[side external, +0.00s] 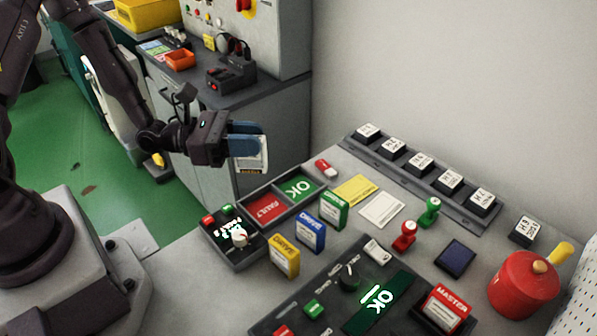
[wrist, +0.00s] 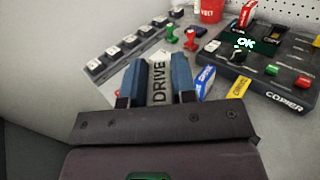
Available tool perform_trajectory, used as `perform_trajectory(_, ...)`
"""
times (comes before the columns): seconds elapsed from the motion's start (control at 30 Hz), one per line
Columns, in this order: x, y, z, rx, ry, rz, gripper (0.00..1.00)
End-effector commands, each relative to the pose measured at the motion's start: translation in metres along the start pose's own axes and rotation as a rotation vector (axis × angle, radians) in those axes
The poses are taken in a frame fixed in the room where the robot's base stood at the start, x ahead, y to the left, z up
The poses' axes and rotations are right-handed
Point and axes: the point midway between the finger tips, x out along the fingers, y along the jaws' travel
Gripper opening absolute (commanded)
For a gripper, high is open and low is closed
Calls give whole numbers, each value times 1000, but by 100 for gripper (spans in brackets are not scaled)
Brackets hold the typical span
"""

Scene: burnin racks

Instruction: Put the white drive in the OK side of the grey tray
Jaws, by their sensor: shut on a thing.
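My gripper (side external: 250,142) is shut on the white drive (side external: 252,163), holding it in the air. In the wrist view the drive (wrist: 158,82) sits between the two blue fingers, its DRIVE lettering facing the camera. The grey tray (side external: 284,198) lies on the bench, with a red FAULT side (side external: 266,207) and a green OK side (side external: 299,187). Both sides look empty. In the side view the gripper and drive appear above and to the left of the OK side; the exact height cannot be told. The tray is not clearly visible in the wrist view.
Green (side external: 333,209), blue (side external: 310,236) and yellow (side external: 285,255) drives stand in front of the tray. A small switch box (side external: 232,243) is left of it. A red-and-white piece (side external: 325,168) lies behind it. The copier console (side external: 330,312) is at the front.

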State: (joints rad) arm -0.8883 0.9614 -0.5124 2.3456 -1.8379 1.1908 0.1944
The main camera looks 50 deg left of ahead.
Motion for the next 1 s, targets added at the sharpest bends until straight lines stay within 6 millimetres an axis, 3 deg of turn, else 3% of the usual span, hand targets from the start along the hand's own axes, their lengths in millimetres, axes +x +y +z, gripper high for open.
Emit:
perform_trajectory(0.2,44,35,-25,0,-2,-1,0)
perform_trajectory(0.4,67,54,-62,-2,-1,-2,0)
perform_trajectory(0.7,82,68,-87,-1,0,-1,0)
perform_trajectory(0.87,82,67,-109,-3,-1,-1,0)
perform_trajectory(1.0,81,67,-114,-1,-2,-1,0)
